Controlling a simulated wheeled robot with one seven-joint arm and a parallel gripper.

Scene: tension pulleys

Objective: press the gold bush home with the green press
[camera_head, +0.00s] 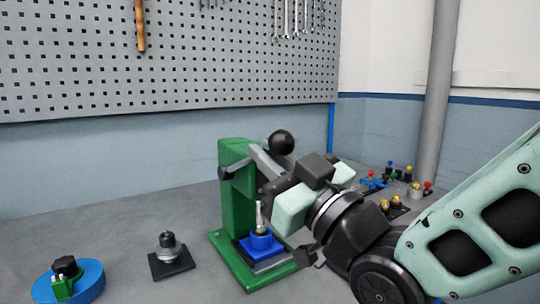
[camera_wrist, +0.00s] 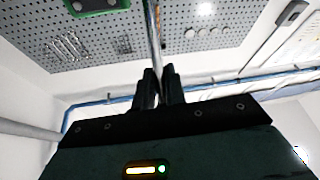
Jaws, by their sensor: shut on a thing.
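The green press (camera_head: 238,192) stands on the bench, with a grey lever (camera_head: 266,164) ending in a black ball (camera_head: 281,142). A blue block (camera_head: 262,246) sits on its base under a silver upright pin (camera_head: 260,216). I cannot make out the gold bush at the press. My gripper (camera_head: 270,188) is at the press's upper right, beside the lever. In the wrist view my gripper's fingers (camera_wrist: 158,88) are shut on a shiny metal rod (camera_wrist: 154,40), which looks like the press lever. A green part of the press (camera_wrist: 98,5) shows at the top edge.
A blue disc (camera_head: 88,284) with a black knob lies at front left. A small dark stand (camera_head: 170,265) with an upright post is left of the press. Several small coloured and gold-topped parts (camera_head: 384,205) stand behind my arm. A pegboard (camera_head: 170,60) backs the bench.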

